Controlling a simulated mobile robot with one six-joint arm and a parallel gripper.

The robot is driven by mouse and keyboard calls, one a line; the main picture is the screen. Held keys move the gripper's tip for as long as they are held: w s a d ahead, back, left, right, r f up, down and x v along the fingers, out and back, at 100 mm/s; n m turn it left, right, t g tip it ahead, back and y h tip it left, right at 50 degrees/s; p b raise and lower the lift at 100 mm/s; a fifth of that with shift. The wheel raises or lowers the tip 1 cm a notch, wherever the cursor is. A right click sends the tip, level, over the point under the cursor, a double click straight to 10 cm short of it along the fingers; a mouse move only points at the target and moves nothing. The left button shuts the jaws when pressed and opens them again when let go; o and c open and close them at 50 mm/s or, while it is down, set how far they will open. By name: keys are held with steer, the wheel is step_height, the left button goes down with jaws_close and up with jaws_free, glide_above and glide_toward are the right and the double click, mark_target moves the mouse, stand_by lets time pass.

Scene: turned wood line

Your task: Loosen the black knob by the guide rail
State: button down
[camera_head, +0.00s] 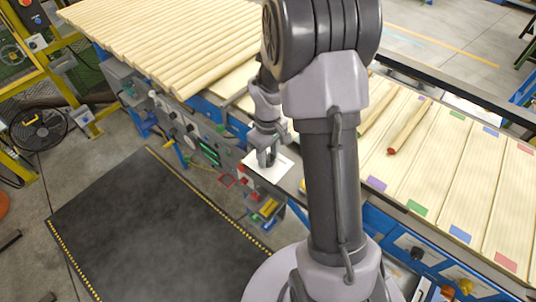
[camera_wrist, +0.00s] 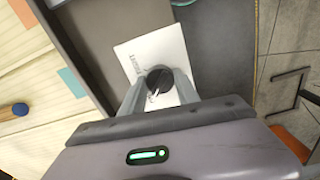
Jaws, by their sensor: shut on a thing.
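The black knob (camera_wrist: 160,78) is round with a pale pointer line and sits on a white printed plate (camera_wrist: 150,52). My gripper (camera_wrist: 160,88) has one finger on each side of the knob and is shut on it. In the head view my gripper (camera_head: 267,160) points down over the white plate (camera_head: 268,166) at the front edge of the line. The knob is hard to make out there behind the fingers. A dark rail (camera_wrist: 72,50) runs left of the plate in the wrist view; I cannot tell if it is the guide rail.
Pale wood rods (camera_head: 170,40) lie at the back left. A red-tipped turned piece (camera_head: 405,130) lies on the slatted lane at right, and a blue-tipped one (camera_wrist: 14,111) shows in the wrist view. A control panel (camera_head: 190,135) faces a black floor mat (camera_head: 150,220). The mat is clear.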

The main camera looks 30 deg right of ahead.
mark_target(268, 156)
steer(key=c, duration=0.9)
jaws_free()
step_height(268, 156, up, 18)
steer(key=p, duration=0.4)
steer(key=shift+f, duration=0.25)
